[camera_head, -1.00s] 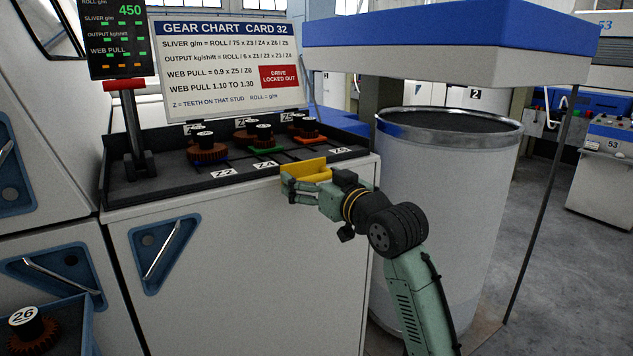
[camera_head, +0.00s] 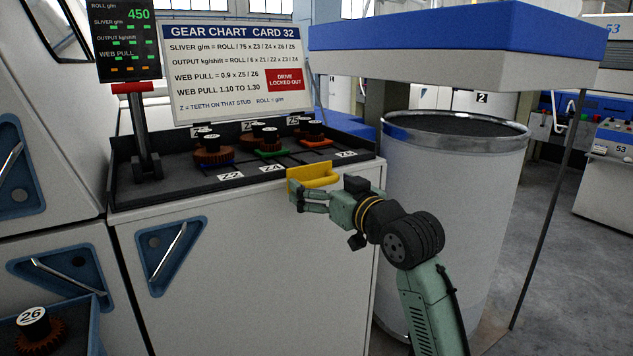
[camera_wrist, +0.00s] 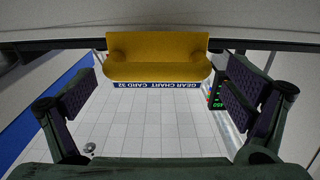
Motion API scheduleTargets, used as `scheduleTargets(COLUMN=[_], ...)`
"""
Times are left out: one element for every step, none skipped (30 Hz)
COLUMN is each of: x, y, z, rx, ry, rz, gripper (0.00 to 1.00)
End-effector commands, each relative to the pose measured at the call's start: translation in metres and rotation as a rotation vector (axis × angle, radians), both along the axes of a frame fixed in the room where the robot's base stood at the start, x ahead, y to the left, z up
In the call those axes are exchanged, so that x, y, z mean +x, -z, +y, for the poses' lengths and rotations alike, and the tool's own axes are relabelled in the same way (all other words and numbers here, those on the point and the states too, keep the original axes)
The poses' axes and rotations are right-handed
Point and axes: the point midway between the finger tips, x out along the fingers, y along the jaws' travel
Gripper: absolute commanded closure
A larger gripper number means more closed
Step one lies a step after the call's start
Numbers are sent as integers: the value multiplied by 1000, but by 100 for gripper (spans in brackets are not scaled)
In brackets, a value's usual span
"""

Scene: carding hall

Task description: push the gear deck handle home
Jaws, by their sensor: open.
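The yellow gear deck handle (camera_head: 314,176) is on the front edge of the dark gear deck (camera_head: 180,180), near its right end. My gripper (camera_head: 304,201) is open just below and in front of the handle. In the wrist view the handle (camera_wrist: 158,62) spans the upper middle, beyond and between my two open fingers (camera_wrist: 160,98). The fingers look apart from it and nothing is between them. Several brown gears stand on the deck behind the handle, on blue, green and red bases.
A red-topped lever (camera_head: 140,130) stands at the deck's left end. The gear chart card (camera_head: 235,75) is behind the deck. A large pale can (camera_head: 455,220) stands close to the right of the cabinet (camera_head: 270,270). A box with a gear marked 26 (camera_head: 36,325) is at lower left.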

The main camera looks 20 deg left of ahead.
Motion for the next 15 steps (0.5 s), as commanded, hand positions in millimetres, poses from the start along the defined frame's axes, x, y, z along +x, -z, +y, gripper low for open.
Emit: scheduleTargets(x=[-6,-10,-16,-20,-25,-30,-34,-37,-42,-45,-48,-51,-53,-55,-57], y=[0,0,0,0,0,0,0,0,0,0,0,0,-1,-1,-1], z=[-9,-15,-22,-27,-32,-39,-43,-48,-53,-57,-60,-64,-67,-69,-72], rx=[3,3,3,3,3,4,3,2,2,3,2,2,3,2,2], ry=[2,2,3,1,1,2,1,0,1,0,-1,-1,-1,-2,-2], rz=[-1,-1,-1,-1,-1,-2,-1,-2,-2,-1,0,-2,-1,-2,-1], gripper=[3,3,3,3,3,3,3,3,3,3,3,3,3,3,3])
